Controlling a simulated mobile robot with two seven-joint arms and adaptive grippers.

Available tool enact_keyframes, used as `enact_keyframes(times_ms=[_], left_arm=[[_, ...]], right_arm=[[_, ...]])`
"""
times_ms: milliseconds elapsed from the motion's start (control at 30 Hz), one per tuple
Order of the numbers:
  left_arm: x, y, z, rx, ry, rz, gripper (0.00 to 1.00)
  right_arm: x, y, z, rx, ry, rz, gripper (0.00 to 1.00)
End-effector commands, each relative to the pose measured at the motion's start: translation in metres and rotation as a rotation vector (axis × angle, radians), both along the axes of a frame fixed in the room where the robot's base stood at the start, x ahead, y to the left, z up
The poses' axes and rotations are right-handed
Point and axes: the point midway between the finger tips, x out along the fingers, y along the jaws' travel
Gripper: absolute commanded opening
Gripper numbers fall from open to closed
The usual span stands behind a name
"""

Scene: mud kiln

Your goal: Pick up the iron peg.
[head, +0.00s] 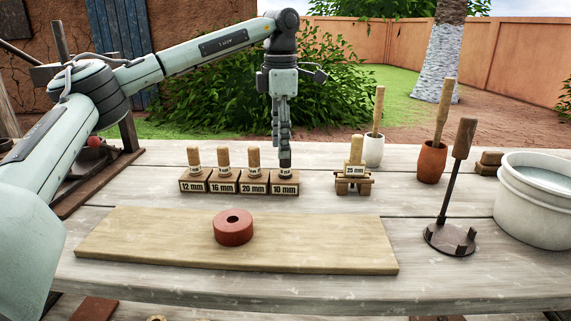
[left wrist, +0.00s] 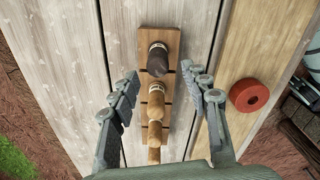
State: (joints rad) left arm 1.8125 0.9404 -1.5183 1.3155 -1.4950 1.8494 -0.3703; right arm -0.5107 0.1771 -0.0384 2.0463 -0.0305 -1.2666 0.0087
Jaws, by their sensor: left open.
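The iron peg (left wrist: 157,62) is the dark grey one at the end of a row of pegs in the left wrist view. In the head view its dark top (head: 286,159) shows just below my left gripper (head: 284,148), standing in the block marked 10 mm (head: 285,189). My left gripper points down over it. In the left wrist view the two fingers of the left gripper (left wrist: 161,76) are spread wide on either side of the row, with nothing held. The peg's lower part is in its block. My right gripper is not in view.
Wooden pegs stand beside it in blocks marked 20 mm (head: 254,188), 16 mm (head: 224,188) and 12 mm (head: 193,187). A red ring (head: 233,229) lies on a board (head: 330,246) in front. A 25 mm peg (head: 355,171) stands on a small stand to the right.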

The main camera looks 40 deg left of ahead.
Motion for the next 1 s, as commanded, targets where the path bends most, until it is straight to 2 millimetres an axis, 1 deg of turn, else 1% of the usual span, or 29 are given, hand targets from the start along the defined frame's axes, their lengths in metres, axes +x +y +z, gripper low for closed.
enact_keyframes(times_ms=[167, 300, 400, 667, 767, 1000], left_arm=[[0.003, -0.003, -0.022, -0.001, 0.002, 0.0, 0.47], [0.006, -0.006, -0.044, -0.001, 0.001, 0.0, 0.47], [0.006, -0.006, -0.053, -0.002, -0.001, 0.0, 0.47], [0.007, -0.006, -0.056, -0.003, -0.003, 0.001, 0.47], [0.007, -0.006, -0.056, -0.003, -0.003, 0.001, 0.35], [0.007, -0.006, -0.055, -0.003, -0.002, 0.001, 0.06]], right_arm=[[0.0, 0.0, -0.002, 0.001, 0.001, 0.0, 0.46], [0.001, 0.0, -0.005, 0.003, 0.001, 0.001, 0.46], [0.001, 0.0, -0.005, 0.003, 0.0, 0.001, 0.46], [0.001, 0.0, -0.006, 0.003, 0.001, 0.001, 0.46], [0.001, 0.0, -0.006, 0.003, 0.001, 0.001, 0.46], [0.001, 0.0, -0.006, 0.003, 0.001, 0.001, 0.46]])
